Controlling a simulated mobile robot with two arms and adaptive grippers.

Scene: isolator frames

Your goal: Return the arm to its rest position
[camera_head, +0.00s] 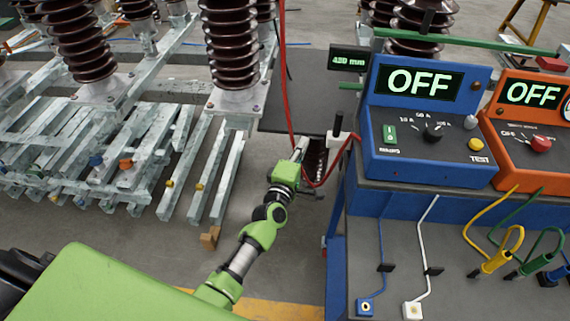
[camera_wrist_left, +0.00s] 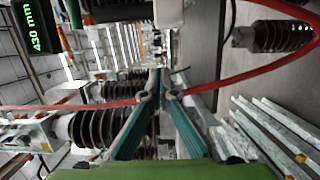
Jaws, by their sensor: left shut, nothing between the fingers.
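My green left arm (camera_head: 258,230) reaches from the bottom of the head view up towards the middle. Its left gripper (camera_head: 300,150) is out in front, beside the blue test unit's bench and close to a hanging red cable. In the left wrist view the two teal fingers of the left gripper (camera_wrist_left: 160,82) come together at their tips, shut with nothing between them. The red cable (camera_wrist_left: 245,77) crosses this view on both sides of the fingers. My right gripper is in neither view.
A blue test unit (camera_head: 428,150) and an orange one (camera_head: 530,180), both reading OFF, stand on a bench at right. Coloured leads hang below. Brown ribbed insulators (camera_head: 232,45) stand on grey metal frames. Metal bars (camera_head: 110,160) lie at left. Bare floor (camera_head: 130,235) shows at lower left.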

